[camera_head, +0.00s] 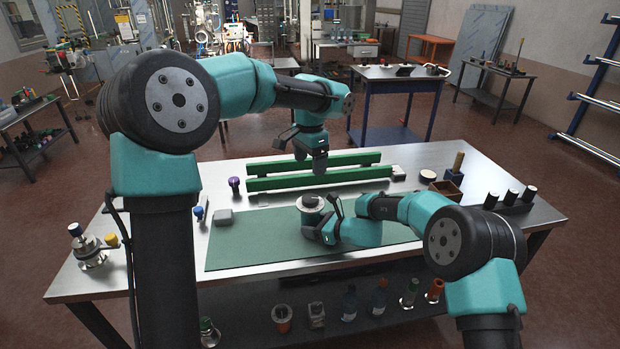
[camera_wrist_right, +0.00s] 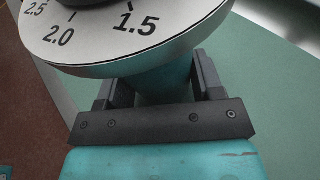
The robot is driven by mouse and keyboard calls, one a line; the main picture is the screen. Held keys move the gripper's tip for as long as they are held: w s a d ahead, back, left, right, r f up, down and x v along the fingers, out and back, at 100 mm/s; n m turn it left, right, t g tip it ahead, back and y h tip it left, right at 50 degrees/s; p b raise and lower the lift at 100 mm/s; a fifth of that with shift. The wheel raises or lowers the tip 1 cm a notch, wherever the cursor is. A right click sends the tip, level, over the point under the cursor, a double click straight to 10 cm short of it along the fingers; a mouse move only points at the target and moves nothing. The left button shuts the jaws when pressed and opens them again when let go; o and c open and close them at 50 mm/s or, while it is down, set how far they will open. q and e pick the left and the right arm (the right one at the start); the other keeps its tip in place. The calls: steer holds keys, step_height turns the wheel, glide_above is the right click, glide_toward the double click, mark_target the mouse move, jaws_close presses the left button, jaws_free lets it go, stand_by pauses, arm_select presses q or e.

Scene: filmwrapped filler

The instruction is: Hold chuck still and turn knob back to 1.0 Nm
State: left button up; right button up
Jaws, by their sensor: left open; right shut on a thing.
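A device with a round pale dial (camera_head: 311,203) and a dark centre stands on the green mat. In the right wrist view the dial (camera_wrist_right: 135,40) shows 2.5, 2.0 and 1.5; its centre is cut off at the top, and no 1.0 mark or pointer is visible. My right gripper (camera_head: 325,205) is low beside the device. In the wrist view its fingers (camera_wrist_right: 155,85) are on both sides of the teal-grey body under the dial, shut on it. My left gripper (camera_head: 310,160) points down, open and empty, above and behind the dial. Which part is the chuck, I cannot tell.
Two green rails (camera_head: 320,180) lie behind the device, under my left gripper. A grey block (camera_head: 223,217) and a purple-topped item (camera_head: 234,184) stand left. A brown box (camera_head: 446,192) and dark cylinders (camera_head: 510,197) stand right. The mat's (camera_head: 240,250) front left is clear.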

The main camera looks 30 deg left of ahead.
mark_target(310, 197)
arm_select(q)
steer(key=m, duration=0.6)
steer(key=shift+w+m, duration=0.1)
steer(key=shift+m, duration=0.2)
step_height(310, 197, down, 12)
steer(key=shift+f, duration=0.1)
stand_by(0.6)
steer(key=shift+c, duration=0.3)
steer(key=c, duration=0.9)
steer(key=shift+o, duration=0.2)
steer(key=shift+n, duration=3.1)
